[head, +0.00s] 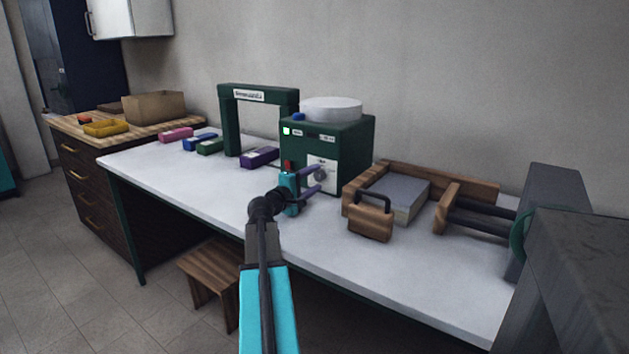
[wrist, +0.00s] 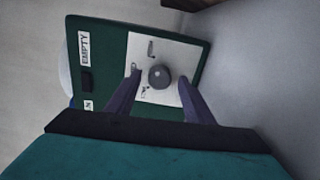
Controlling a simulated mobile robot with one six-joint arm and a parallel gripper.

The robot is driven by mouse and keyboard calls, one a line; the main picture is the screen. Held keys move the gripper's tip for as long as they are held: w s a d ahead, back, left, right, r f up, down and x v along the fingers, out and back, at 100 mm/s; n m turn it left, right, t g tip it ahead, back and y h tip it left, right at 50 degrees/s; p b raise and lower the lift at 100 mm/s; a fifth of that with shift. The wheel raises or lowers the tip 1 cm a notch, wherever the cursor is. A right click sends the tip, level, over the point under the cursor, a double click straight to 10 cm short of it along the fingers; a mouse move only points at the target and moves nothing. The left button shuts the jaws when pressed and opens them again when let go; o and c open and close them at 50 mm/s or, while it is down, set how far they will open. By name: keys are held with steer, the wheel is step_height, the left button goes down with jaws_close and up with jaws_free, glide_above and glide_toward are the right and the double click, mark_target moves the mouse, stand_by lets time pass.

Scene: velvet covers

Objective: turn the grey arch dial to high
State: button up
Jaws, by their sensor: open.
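The grey dial (wrist: 159,76) is a round knob on the white panel (wrist: 160,50) of a dark green machine. Small dark marks lie around it, too small to read, and I cannot tell which way it points. In the head view the dial (head: 321,173) shows on the front of the green machine (head: 345,137). My gripper (head: 318,180) is open in front of the panel. In the wrist view its two purple fingers (wrist: 159,84) stand on either side of the dial, apart from it as far as I can see.
A green arch frame (head: 229,125) stands left of the machine, with a purple block (head: 260,157) near its foot. Several coloured blocks lie farther left. A wooden fixture (head: 370,220) with a grey slab (head: 400,192) stands on the right. The white table's (head: 225,185) front left is clear.

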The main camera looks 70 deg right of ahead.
steer(key=p+v, duration=0.1)
steer(key=v, duration=1.2)
steer(key=shift+a, duration=0.25)
